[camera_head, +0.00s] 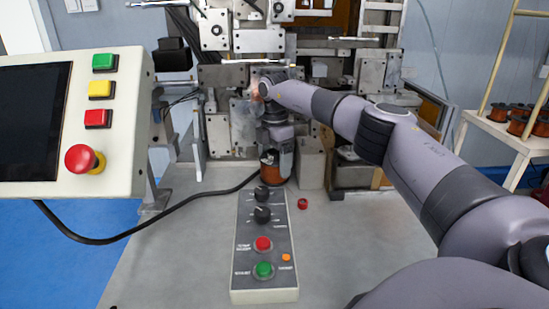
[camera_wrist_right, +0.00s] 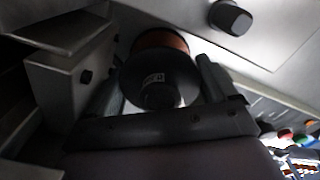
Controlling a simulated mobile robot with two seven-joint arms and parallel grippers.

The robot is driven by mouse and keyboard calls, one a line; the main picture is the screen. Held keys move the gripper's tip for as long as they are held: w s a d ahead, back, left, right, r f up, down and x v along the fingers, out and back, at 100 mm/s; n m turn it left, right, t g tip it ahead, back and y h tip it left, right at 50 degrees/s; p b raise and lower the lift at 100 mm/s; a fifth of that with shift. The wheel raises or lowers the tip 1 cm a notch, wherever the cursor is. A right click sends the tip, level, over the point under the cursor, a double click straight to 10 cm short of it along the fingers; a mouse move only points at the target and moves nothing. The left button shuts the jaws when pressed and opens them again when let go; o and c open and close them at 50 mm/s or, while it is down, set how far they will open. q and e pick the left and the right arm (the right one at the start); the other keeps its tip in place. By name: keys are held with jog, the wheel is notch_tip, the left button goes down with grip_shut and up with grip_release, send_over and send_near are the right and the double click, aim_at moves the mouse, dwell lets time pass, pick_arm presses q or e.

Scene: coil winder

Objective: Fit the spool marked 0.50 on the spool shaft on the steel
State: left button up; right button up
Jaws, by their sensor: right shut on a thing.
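My right gripper (camera_head: 276,158) points down in front of the steel machine (camera_head: 225,130) and is shut on a copper-wound spool (camera_head: 270,170). In the right wrist view the spool (camera_wrist_right: 160,42) sits between the two fingers, its black flange towards the camera. A small pale label shows on the flange, but I cannot read it surely. The spool is just behind the control panel; I cannot tell whether it touches the steel surface. I cannot make out the spool shaft; my arm covers part of the machine. My left gripper is not in view.
A control panel (camera_head: 264,278) with knobs and buttons lies in front. A small red piece (camera_head: 303,204) lies beside it. A grey block (camera_head: 309,164) stands close right of the gripper. A screen console (camera_head: 130,130) stands left. More copper spools (camera_head: 518,122) are on a rack at right.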

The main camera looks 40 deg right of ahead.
jog(key=o, duration=1.4)
jog(key=shift+c, duration=0.2)
notch_tip(320, 180, up, 7)
jog(key=shift+r+b, duration=0.1)
jog(key=shift+b, duration=0.25)
jog(key=shift+a, duration=0.1)
